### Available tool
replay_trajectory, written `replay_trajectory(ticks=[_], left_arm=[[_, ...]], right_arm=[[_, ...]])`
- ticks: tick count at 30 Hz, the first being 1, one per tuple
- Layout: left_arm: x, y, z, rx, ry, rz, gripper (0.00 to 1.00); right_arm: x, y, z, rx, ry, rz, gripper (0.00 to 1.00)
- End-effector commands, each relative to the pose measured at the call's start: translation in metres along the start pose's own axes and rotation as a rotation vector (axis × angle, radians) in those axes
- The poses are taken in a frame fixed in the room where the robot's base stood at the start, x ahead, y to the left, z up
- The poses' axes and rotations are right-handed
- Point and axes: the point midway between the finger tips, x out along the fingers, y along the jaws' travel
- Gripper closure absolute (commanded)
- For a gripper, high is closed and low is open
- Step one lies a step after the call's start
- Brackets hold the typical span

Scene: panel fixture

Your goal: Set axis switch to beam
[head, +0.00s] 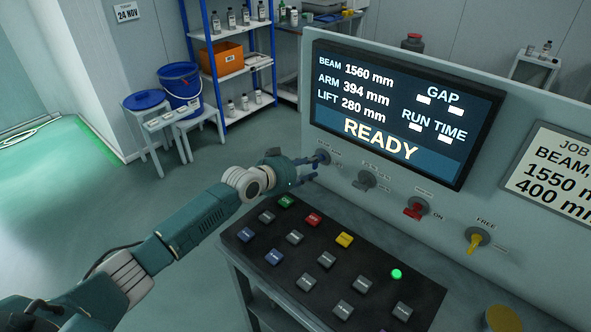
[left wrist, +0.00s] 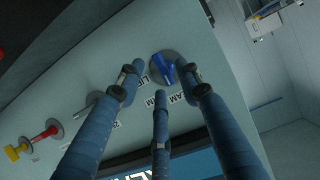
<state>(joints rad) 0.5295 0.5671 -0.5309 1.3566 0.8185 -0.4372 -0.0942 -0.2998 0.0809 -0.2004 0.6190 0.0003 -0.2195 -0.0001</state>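The axis switch is a blue knob (head: 321,157) at the left end of the row of switches below the screen. It also shows in the left wrist view (left wrist: 163,69), on a round grey plate with partly covered lettering beside it. My left gripper (head: 304,170) is in front of this switch. Whether a fingertip touches the knob I cannot tell. The screen (head: 400,110) reads READY, BEAM 1560 mm, ARM 394 mm, LIFT 280 mm. My right gripper is not in view.
A grey switch (head: 366,181), a red switch (head: 415,208) and a yellow switch (head: 476,238) follow to the right. Below is a black button panel (head: 325,236) with several coloured buttons and a lit green lamp (head: 396,274). Shelves (head: 232,72) and a blue bucket (head: 181,90) stand behind.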

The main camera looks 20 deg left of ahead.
Motion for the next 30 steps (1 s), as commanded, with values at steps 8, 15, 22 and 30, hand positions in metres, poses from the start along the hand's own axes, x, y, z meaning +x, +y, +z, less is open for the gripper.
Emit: replay_trajectory(ticks=[8,15,22,30], left_arm=[[-0.059,-0.001,0.002,0.003,-0.003,-0.001,0.65],[-0.09,0.0,0.001,0.0,-0.002,0.0,0.65],[-0.096,0.0,0.001,0.0,-0.002,0.0,0.65],[-0.095,0.0,0.001,-0.001,-0.002,0.0,0.65]], right_arm=[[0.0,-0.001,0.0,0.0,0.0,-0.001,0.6],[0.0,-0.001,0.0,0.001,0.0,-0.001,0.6],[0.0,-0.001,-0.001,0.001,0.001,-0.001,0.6],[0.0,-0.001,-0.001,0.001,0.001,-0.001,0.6]])
